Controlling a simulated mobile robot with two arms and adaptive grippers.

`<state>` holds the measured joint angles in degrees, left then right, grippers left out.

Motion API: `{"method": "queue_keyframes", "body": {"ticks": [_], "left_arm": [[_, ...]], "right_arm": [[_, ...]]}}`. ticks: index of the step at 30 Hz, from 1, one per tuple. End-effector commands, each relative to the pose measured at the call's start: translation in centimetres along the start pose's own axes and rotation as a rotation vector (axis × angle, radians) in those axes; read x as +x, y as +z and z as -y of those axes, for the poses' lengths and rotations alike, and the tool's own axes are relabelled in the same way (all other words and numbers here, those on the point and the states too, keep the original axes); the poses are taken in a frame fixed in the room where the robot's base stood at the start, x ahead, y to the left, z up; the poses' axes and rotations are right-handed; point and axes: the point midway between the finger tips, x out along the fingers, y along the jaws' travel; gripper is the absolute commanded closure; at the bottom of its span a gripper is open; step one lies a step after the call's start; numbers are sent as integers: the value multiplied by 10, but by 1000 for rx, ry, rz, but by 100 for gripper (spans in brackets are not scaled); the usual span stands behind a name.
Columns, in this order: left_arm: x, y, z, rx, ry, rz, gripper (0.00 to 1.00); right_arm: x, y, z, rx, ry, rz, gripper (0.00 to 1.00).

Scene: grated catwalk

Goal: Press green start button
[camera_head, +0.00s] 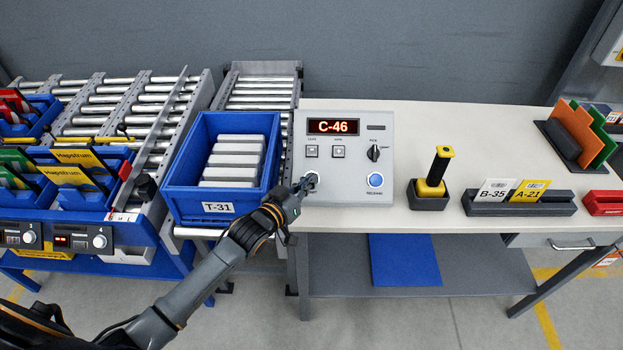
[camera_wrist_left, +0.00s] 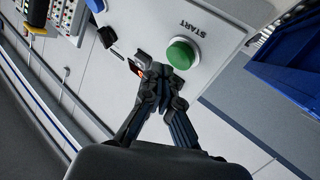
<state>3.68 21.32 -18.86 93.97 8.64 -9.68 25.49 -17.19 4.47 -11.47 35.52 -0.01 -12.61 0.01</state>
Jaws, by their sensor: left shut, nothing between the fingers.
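The green start button (camera_wrist_left: 181,53) shows in the left wrist view as a domed green cap in a pale ring, with the word START beside it. It sits on a light grey control panel (camera_head: 350,117) with a C-46 display. In the head view my left gripper (camera_head: 304,186) covers the panel's lower left part, and the green cap is hidden there. In the left wrist view the left gripper (camera_wrist_left: 158,78) is shut and empty, its fingertips close beside the button. Whether they touch it I cannot tell. My right gripper is out of view.
The panel also has a blue button (camera_head: 376,180) and a black knob (camera_head: 374,153). A blue crate (camera_head: 182,195) of grey bars stands left of it. A yellow-black handle (camera_head: 436,172) in a holder and a card rack (camera_head: 520,207) stand right.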

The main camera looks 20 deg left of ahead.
Motion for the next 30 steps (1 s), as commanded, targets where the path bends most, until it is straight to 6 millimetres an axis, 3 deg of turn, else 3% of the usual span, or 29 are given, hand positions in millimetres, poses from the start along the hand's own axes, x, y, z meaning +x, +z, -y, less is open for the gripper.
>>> {"method": "queue_keyframes", "body": {"ticks": [30], "left_arm": [[6, 4, 4, 0, 0, 0, 100]], "right_arm": [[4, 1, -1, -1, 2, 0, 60]]}}
